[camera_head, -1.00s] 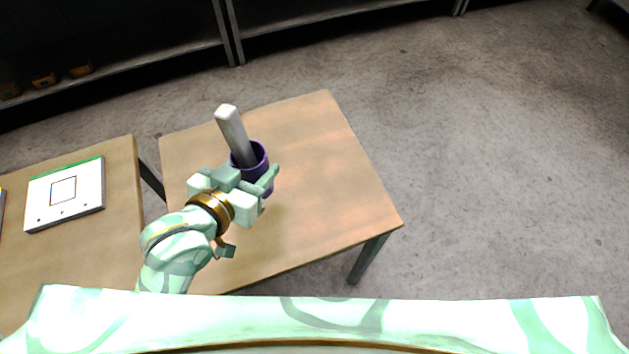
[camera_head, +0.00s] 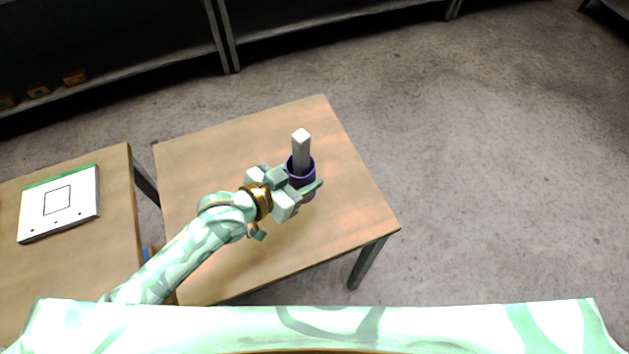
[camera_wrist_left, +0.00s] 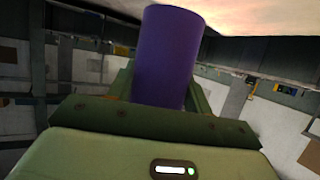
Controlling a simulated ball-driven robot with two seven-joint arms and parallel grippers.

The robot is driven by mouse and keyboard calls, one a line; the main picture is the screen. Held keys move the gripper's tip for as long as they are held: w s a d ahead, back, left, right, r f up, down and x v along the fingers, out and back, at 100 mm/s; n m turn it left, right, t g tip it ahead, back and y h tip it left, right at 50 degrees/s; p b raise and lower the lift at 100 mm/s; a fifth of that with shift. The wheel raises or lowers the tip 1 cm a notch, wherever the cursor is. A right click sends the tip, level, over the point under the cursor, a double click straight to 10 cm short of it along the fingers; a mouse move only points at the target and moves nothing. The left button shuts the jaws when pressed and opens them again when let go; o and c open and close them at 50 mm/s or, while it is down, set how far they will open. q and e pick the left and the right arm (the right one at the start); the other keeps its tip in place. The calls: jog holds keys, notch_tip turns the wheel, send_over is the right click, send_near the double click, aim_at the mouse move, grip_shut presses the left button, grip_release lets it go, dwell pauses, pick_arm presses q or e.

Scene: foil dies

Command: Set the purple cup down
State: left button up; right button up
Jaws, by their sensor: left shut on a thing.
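The purple cup (camera_head: 308,171) is in my left gripper (camera_head: 303,183), over the right half of the wooden table in the head view. A pale grey-white bar (camera_head: 301,150) stands up out of the cup. In the left wrist view the cup (camera_wrist_left: 167,58) sits between the fingers of my left gripper (camera_wrist_left: 160,98), which is shut on it. I cannot tell whether the cup's base touches the tabletop. My right gripper is not in view.
The wooden table (camera_head: 215,155) has bare top all around the cup. A second table (camera_head: 100,270) at the left bears a white panel with a green edge (camera_head: 60,204). A dark shelf (camera_head: 120,70) with small orange-brown blocks stands at the back left. Open floor lies to the right.

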pick_arm(q)
jog(key=w+d+f+b, duration=0.1)
jog(key=f, duration=0.1)
jog(key=w+d+f+b, duration=0.1)
jog(key=w+f, duration=0.1)
jog(key=w+d+f+b, duration=0.1)
jog(key=f, duration=0.1)
jog(key=shift+w+f, duration=0.1)
jog(key=shift+w, duration=0.3)
jog(key=shift+a+f+b, duration=0.1)
jog(key=shift+f+b, duration=0.55)
jog(key=shift+f, duration=0.75)
jog(key=shift+f, duration=0.2)
jog(key=o, duration=1)
